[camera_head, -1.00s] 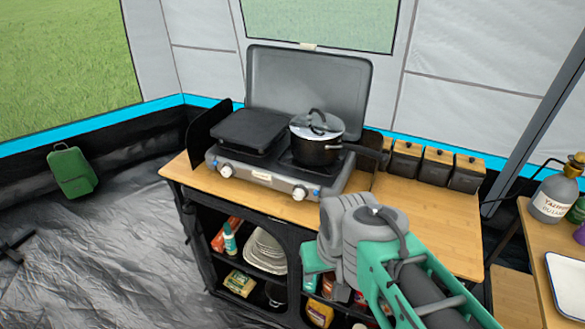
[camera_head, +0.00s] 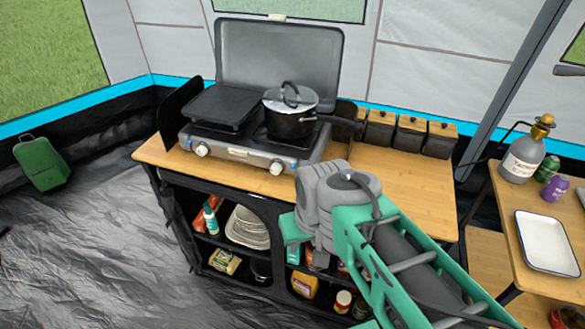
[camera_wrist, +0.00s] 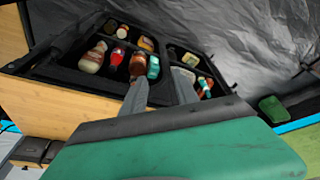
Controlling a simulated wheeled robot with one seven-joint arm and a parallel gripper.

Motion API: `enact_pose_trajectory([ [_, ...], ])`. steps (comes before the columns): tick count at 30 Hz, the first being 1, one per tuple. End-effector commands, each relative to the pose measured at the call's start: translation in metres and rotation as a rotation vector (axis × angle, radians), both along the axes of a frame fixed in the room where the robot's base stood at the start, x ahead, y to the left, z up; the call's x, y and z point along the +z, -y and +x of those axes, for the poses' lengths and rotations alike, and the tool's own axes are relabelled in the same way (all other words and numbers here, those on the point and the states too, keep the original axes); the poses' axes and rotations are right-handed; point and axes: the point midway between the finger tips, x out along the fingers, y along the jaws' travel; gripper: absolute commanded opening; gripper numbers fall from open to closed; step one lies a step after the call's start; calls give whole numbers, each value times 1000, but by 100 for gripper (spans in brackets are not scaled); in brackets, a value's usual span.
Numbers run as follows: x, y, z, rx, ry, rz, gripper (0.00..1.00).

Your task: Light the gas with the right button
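The grey gas stove (camera_head: 240,146) stands on the wooden counter with its lid up. A lidded black pot (camera_head: 290,117) sits on the right burner. My gripper (camera_wrist: 160,80) shows in the wrist view as two grey fingers apart, with nothing between them. The wrist view shows shelves beyond the fingers, not the stove. In the head view my arm is right of and in front of the stove, and its fingers are hidden.
The counter (camera_head: 400,190) is bare right of the stove, with several wooden-lidded canisters (camera_head: 410,135) behind. Shelves below hold plates (camera_head: 247,228) and food packages. A side table at right holds a white tray (camera_head: 546,245) and a grey bottle (camera_head: 523,157). Open floor lies left.

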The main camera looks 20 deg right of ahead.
Motion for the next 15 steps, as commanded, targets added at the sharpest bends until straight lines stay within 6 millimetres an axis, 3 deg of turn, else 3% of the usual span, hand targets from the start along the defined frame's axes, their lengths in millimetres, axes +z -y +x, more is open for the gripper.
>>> enact_pose_trajectory([
  [12,0,0,0,0,0,0,1],
  [15,0,0,0,0,0,0,0],
])
